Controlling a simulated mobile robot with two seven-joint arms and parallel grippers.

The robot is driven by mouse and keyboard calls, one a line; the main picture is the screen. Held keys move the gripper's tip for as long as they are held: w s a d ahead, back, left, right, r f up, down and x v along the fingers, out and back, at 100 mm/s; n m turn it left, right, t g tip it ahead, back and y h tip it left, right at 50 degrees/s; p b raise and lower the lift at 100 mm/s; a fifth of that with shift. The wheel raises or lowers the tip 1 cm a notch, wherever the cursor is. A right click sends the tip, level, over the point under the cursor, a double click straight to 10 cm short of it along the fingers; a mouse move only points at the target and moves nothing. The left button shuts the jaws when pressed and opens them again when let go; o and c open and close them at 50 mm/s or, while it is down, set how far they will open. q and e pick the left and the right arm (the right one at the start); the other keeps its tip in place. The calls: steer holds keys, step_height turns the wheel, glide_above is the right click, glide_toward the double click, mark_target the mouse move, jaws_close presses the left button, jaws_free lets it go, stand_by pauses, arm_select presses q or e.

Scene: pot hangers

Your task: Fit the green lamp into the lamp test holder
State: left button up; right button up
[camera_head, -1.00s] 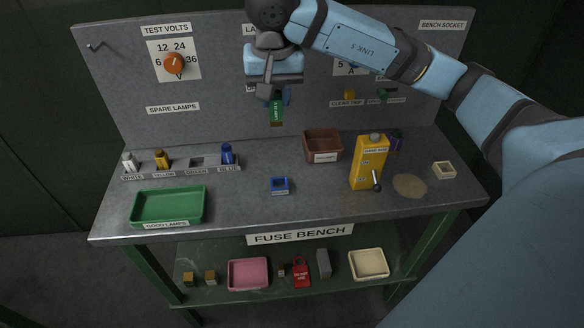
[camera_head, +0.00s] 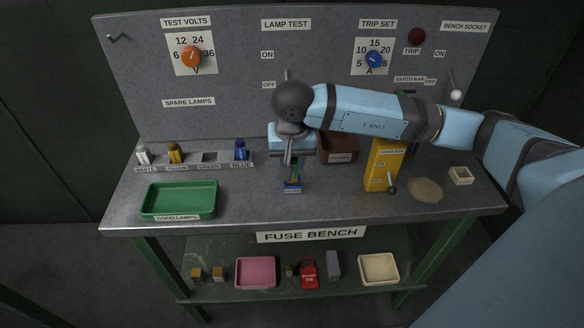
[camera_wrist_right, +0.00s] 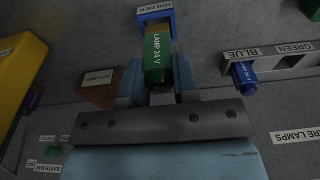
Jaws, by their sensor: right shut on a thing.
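My right gripper (camera_head: 294,168) points down over the bench and is shut on the green lamp (camera_head: 294,176). The lamp, marked 24 V, shows larger in the right wrist view (camera_wrist_right: 158,58), between the fingers. The small blue lamp test holder (camera_head: 292,188) stands on the bench directly below the gripper. It is labelled HOLDER in the right wrist view (camera_wrist_right: 155,13). The lamp's far end is at the holder's opening; I cannot tell how far inside it is. My left gripper is not in view.
A green tray (camera_head: 180,213) and a lamp rack (camera_head: 209,158) with white, yellow and blue lamps are at the left; its green slot is empty. A brown bin (camera_head: 338,146) and a yellow box (camera_head: 382,165) stand close right of my gripper.

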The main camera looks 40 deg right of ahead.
steer(key=shift+f, duration=1.4)
steer(key=shift+f+b, duration=0.3)
steer(key=shift+b, duration=0.1)
steer(key=o, duration=0.9)
steer(key=shift+r, duration=0.15)
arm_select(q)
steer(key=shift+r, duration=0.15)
arm_select(e)
steer(key=shift+r, duration=0.1)
steer(key=shift+r+p, duration=0.25)
steer(key=shift+p, duration=0.25)
arm_select(q)
steer(key=shift+p, duration=0.3)
arm_select(e)
step_height(320, 180, up, 12)
steer(key=s, duration=0.1)
steer(key=shift+s+a+f, duration=0.15)
steer(key=shift+a+f, duration=0.05)
steer(key=shift+a, duration=0.15)
